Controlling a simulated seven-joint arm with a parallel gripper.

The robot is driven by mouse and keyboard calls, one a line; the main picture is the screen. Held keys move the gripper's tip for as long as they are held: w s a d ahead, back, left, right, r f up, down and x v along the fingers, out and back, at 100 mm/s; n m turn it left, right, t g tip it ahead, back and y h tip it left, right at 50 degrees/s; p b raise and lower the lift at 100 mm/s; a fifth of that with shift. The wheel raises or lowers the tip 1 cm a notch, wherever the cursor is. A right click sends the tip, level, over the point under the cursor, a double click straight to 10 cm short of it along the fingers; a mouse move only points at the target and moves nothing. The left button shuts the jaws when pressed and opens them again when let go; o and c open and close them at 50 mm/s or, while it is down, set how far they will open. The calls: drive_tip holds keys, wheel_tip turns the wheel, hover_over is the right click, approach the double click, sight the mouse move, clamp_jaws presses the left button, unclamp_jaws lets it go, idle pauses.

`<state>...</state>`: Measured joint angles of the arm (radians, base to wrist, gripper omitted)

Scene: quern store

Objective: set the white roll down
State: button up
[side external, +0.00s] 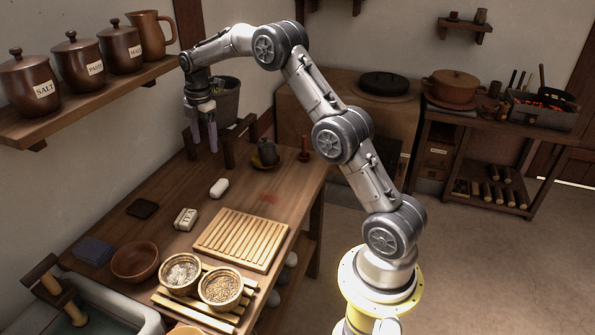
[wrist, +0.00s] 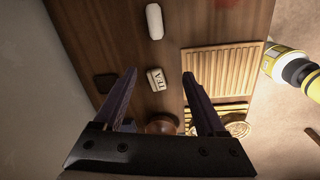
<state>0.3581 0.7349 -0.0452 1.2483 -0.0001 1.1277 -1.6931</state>
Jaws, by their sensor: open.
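The white roll (side external: 219,188) lies on the wooden table (side external: 180,170), behind the slatted wooden board. In the wrist view the white roll (wrist: 154,21) lies near the top, beyond the fingertips and apart from them. My gripper (side external: 205,150) hangs above the back part of the table, behind the roll and to its left. Its two fingers are spread with nothing between them. In the wrist view my gripper (wrist: 160,74) is open and empty, with a small marked block (wrist: 156,79) seen on the table below, between the fingertips.
A slatted board (side external: 241,239), two bowls of grain (side external: 220,288) and a brown bowl (side external: 135,262) stand toward the front. A dark kettle-like pot (side external: 265,153) and a grey bucket (side external: 225,100) are near my gripper. A shelf with jars (side external: 85,100) hangs at left. Table around the roll is clear.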

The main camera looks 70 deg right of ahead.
drive_tip(key=s+a+r+m+t, duration=0.2)
drive_tip(key=s+a+r+m, duration=0.5)
drive_tip(key=s+a+r, duration=0.8)
drive_tip(key=s+a+f+m+t, duration=0.1)
drive_tip(key=s+m, duration=0.3)
drive_tip(key=s, duration=0.6)
drive_tip(key=s+a+f+m+t, duration=0.1)
drive_tip(key=s+a+f+m, duration=0.2)
drive_tip(key=s, duration=0.8)
drive_tip(key=shift+a+f+m+t, duration=0.15)
drive_tip(key=shift+a+m+t, duration=0.25)
drive_tip(key=shift+m, duration=0.2)
